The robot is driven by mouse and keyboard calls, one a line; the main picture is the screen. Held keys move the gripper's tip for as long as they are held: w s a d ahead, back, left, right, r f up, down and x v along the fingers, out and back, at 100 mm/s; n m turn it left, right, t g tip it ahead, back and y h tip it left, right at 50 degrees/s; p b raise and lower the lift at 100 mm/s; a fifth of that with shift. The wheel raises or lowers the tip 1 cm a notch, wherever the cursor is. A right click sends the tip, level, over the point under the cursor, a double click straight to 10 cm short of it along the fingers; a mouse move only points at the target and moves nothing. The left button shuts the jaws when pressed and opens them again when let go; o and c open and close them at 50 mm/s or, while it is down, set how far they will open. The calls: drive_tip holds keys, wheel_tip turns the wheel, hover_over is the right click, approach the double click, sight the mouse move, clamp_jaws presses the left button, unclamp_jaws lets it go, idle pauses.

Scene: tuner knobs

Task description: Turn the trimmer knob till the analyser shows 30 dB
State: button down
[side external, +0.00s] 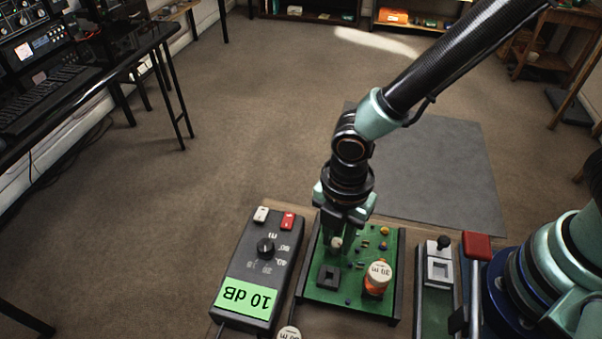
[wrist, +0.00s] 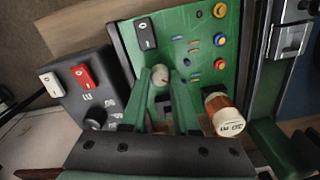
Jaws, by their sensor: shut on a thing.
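The green circuit board (side external: 326,292) lies in a dark frame at the lower middle of the side view. The small pale trimmer knob (side external: 336,242) stands on it, partly hidden by my gripper (side external: 338,238). In the wrist view the knob (wrist: 160,74) sits between the tips of my gripper's green fingers (wrist: 161,80), which are shut on it. The dark analyser (side external: 240,265) is left of the board. Its green display (side external: 248,299) reads 10 dB, upside down in the side view. In the wrist view only part of the analyser (wrist: 76,98) shows.
An orange cylinder with a white cap (side external: 378,275) stands on the board right of the knob. The analyser carries a black dial (side external: 265,247), a white switch (side external: 261,214) and a red switch (side external: 288,220). A metal device (side external: 438,268) stands right of the board.

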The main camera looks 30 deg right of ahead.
sight(337, 242)
drive_tip(key=m, duration=0.6)
drive_tip(key=shift+m, duration=0.3)
idle(0.5)
drive_tip(key=c, duration=0.7)
unclamp_jaws()
drive_tip(key=shift+o, duration=0.2)
wheel_tip(337, 242, up, 12)
